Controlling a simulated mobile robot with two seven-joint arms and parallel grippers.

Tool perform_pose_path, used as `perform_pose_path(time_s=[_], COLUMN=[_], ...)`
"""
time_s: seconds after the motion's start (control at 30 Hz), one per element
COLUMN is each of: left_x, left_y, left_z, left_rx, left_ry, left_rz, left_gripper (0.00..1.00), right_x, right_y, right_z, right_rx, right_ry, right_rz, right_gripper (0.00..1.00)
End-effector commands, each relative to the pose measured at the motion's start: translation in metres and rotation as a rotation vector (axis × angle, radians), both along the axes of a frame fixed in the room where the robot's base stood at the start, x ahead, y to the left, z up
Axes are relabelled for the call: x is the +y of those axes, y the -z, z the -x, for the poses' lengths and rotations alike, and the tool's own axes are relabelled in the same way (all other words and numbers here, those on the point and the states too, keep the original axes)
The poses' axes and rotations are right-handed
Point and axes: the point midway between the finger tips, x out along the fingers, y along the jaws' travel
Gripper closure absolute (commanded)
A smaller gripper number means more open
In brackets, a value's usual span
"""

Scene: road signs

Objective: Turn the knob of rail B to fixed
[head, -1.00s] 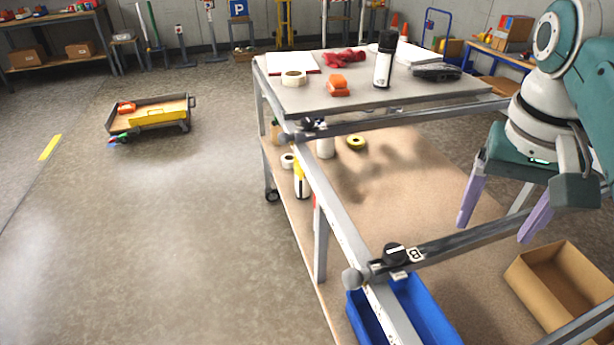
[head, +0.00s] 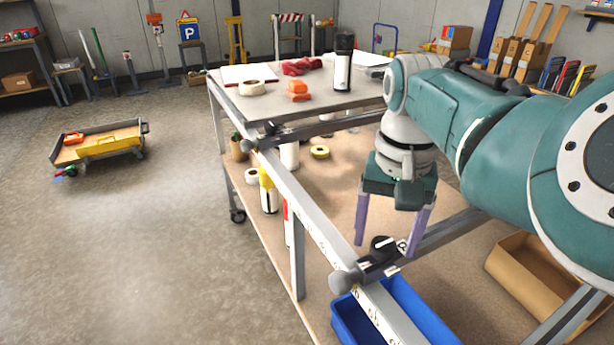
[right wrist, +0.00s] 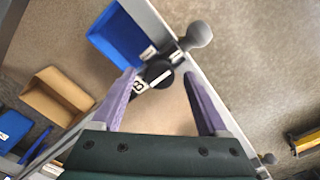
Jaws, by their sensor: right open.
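The black knob of rail B (head: 382,248) sits on the near cross rail (head: 440,232), close to where it meets the long side rail. A white B label is beside it, partly behind my gripper finger. In the right wrist view the knob (right wrist: 158,72) shows between and beyond the fingertips, with the B label next to it. My right gripper (head: 390,238) is open and empty, pointing down with its purple fingers just above and behind the knob. I cannot tell whether a finger touches the rail. My left gripper is not in view.
A long side rail with a scale (head: 325,232) ends in round grey knobs. A blue bin (head: 345,318) and cardboard box (head: 520,275) lie below. The grey tabletop (head: 270,105) holds tape, orange blocks and a black-and-white bottle.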

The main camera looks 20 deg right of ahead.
Motion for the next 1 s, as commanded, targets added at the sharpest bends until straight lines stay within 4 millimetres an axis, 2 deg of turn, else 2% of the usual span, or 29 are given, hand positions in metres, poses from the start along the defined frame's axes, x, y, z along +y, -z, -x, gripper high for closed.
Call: perform_pose_path(time_s=[0.3, 0.9, 1.0], left_x=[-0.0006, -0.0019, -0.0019], left_y=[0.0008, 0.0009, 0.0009], left_z=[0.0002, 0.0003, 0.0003], left_rx=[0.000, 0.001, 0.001], left_ry=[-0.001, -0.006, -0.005], left_rz=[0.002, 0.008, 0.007], left_gripper=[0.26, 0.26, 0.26], right_x=[-0.0003, -0.0002, -0.0002], right_y=[0.0029, 0.0028, 0.0027], right_z=[-0.0002, -0.0001, -0.0001], right_rx=[-0.001, -0.001, -0.001], right_ry=[0.000, 0.000, 0.000], right_rz=[0.001, 0.001, 0.001], right_gripper=[0.24, 0.92, 1.00])
